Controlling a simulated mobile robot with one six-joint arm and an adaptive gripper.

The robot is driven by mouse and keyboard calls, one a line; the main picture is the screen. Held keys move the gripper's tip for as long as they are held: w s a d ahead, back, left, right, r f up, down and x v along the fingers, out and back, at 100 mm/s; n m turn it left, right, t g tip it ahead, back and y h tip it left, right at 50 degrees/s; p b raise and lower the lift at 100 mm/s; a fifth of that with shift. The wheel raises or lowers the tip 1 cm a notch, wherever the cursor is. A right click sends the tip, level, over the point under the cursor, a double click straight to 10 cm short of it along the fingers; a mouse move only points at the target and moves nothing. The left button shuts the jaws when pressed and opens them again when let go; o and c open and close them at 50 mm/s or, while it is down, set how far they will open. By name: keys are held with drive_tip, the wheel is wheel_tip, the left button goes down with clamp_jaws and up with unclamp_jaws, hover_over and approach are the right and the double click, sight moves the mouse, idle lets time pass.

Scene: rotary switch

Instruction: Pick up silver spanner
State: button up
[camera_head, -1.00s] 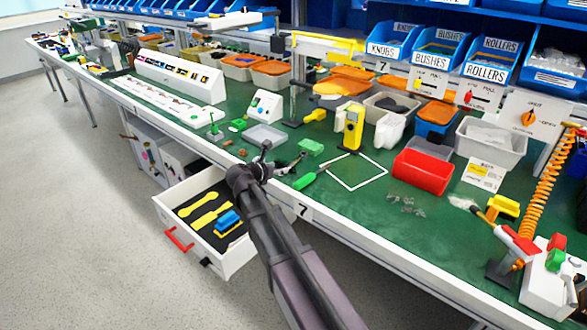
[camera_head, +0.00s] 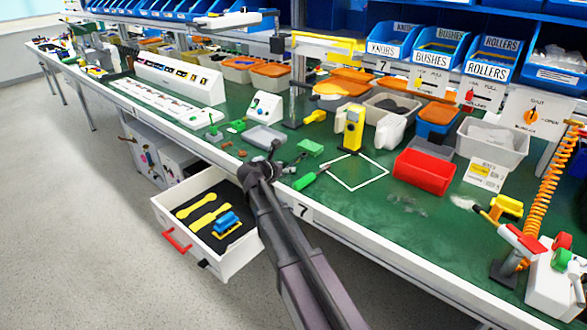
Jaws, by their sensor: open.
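My gripper (camera_head: 276,158) is at the far end of my dark arm, over the front edge of the green bench top near the open drawer. It looks small and dark from here, with its jaws open and nothing visibly held. I cannot pick out the silver spanner for sure. A thin greyish shape shows just right of the gripper, but I cannot tell whether it is the spanner or part of the gripper. My arm hides part of the bench edge and the drawer's right side.
The open white drawer (camera_head: 244,262) holds yellow tools (camera_head: 203,212) and a blue item (camera_head: 228,221). A green-handled tool (camera_head: 306,181) lies right of my gripper by a white square outline. A grey tray (camera_head: 264,137) lies behind. A red bin (camera_head: 423,172) stands right.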

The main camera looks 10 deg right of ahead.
drive_tip(key=shift+w+d+f, duration=0.2)
drive_tip(key=shift+w+d, duration=0.15)
drive_tip(key=shift+d, duration=0.15)
clamp_jaws()
